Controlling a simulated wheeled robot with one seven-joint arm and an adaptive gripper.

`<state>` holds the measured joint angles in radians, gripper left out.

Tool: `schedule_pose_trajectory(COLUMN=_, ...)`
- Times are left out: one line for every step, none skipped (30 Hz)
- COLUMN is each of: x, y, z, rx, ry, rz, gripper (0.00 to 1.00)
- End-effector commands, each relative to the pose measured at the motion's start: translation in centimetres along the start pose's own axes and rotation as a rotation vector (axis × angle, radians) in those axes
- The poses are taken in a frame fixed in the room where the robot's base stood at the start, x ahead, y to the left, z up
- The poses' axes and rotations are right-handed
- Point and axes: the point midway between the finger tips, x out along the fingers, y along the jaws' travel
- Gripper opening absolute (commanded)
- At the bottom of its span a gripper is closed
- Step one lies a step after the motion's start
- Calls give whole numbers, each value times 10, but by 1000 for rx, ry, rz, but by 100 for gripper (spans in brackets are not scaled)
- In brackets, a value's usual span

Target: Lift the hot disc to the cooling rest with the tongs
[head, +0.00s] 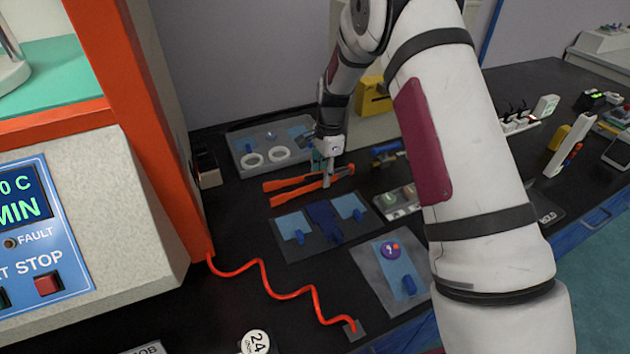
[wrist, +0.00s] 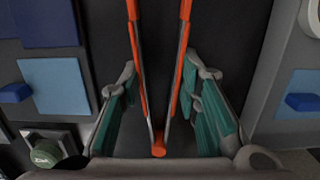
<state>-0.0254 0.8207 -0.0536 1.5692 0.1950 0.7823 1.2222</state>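The orange tongs (head: 290,185) lie on the black bench in the head view, their two arms spread in a narrow V. My gripper (head: 326,175) is down over their right part. In the wrist view the tongs (wrist: 183,75) run between the teal finger pads of my gripper (wrist: 160,118), with a gap on each side. My gripper is open around them and not touching. I cannot tell which thing is the hot disc or the cooling rest. A purple round piece (head: 390,249) lies on a blue pad, and two white rings (head: 252,160) lie in a grey tray (head: 243,142).
A mat (head: 290,252) with blue pads and blocks lies in front of the tongs. A coiled orange cable (head: 288,294) crosses the bench near the large orange-framed machine (head: 150,130) at left. A green-topped piece (wrist: 45,150) shows at lower left in the wrist view.

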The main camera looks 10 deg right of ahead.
Motion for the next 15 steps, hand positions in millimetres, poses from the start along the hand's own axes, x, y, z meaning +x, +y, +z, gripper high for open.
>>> schedule_pose_trajectory(x=0, y=0, z=0, rx=0, ry=0, rz=1, gripper=28)
schedule_pose_trajectory(x=0, y=0, z=0, rx=0, ry=0, rz=1, gripper=28)
schedule_pose_trajectory(x=0, y=0, z=0, rx=0, ry=0, rz=1, gripper=28)
schedule_pose_trajectory(x=0, y=0, z=0, rx=0, ry=0, rz=0, gripper=28)
schedule_pose_trajectory(x=-1, y=0, z=0, rx=0, ry=0, rz=0, gripper=28)
schedule_pose_trajectory(x=-2, y=0, z=0, rx=0, ry=0, rz=0, gripper=28)
schedule_pose_trajectory(x=-5, y=0, z=1, rx=0, ry=0, rz=-1, gripper=28)
schedule_pose_trajectory(x=-8, y=0, z=1, rx=0, ry=0, rz=-1, gripper=28)
schedule_pose_trajectory(x=-13, y=0, z=2, rx=-1, ry=0, rz=-1, gripper=28)
schedule_pose_trajectory(x=-18, y=0, z=2, rx=-1, ry=0, rz=-2, gripper=28)
schedule_pose_trajectory(x=-22, y=0, z=2, rx=-1, ry=0, rz=-3, gripper=28)
schedule_pose_trajectory(x=-28, y=0, z=3, rx=-1, ry=0, rz=-3, gripper=28)
schedule_pose_trajectory(x=-32, y=0, z=4, rx=-1, ry=0, rz=-2, gripper=28)
schedule_pose_trajectory(x=-36, y=0, z=4, rx=-1, ry=0, rz=-3, gripper=28)
schedule_pose_trajectory(x=-41, y=0, z=5, rx=-1, ry=0, rz=-3, gripper=28)
